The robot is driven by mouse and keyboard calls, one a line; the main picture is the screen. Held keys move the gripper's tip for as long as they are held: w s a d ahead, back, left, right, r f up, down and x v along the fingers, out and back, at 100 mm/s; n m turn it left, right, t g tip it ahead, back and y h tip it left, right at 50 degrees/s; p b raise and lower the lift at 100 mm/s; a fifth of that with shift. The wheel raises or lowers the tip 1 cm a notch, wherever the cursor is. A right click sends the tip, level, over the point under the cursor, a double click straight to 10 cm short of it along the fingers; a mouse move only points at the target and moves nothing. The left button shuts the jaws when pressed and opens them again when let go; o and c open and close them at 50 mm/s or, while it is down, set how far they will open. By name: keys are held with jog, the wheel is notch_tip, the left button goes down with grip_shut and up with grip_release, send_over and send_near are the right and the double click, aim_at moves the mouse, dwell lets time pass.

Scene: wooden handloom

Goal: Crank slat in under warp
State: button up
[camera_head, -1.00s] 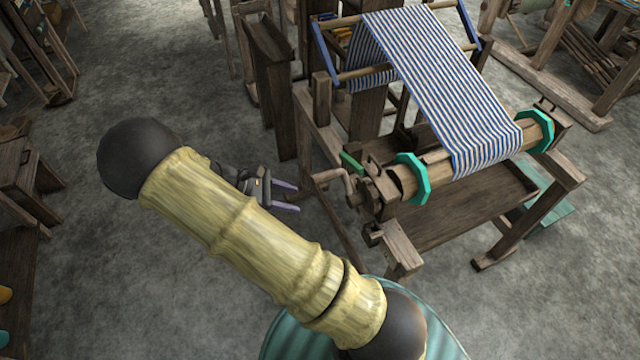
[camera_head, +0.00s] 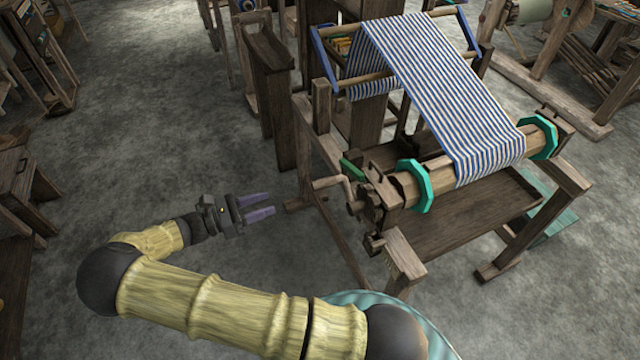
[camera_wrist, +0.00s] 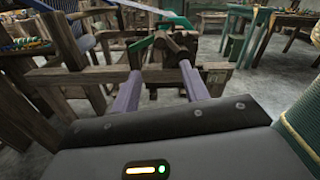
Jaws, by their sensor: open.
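The wooden crank (camera_head: 345,187) sits at the left end of the loom's front beam, its handle (camera_head: 325,183) pointing left. The blue-and-white striped warp (camera_head: 440,85) runs down from the upper bars onto the beam (camera_head: 440,175), between two teal rings. A short green piece (camera_head: 352,168) shows just behind the crank; I cannot tell whether it is the slat. My gripper (camera_head: 273,204) is open and empty, left of the crank handle and apart from it, fingers pointing right. In the wrist view, my gripper's two purple fingers (camera_wrist: 160,80) point toward the loom's end.
The loom's front leg (camera_head: 340,240) and lower rail stand just right of my gripper. A dark wooden upright (camera_head: 270,80) stands behind it. The grey floor (camera_head: 130,190) around and left of my gripper is clear. A wooden stool (camera_head: 25,190) stands far left.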

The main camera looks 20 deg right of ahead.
aim_at(332, 181)
jog(key=d+p, duration=0.2)
jog(key=d, duration=1.4)
jog(key=shift+d, duration=0.25)
jog(key=shift+c, duration=0.3)
grip_shut()
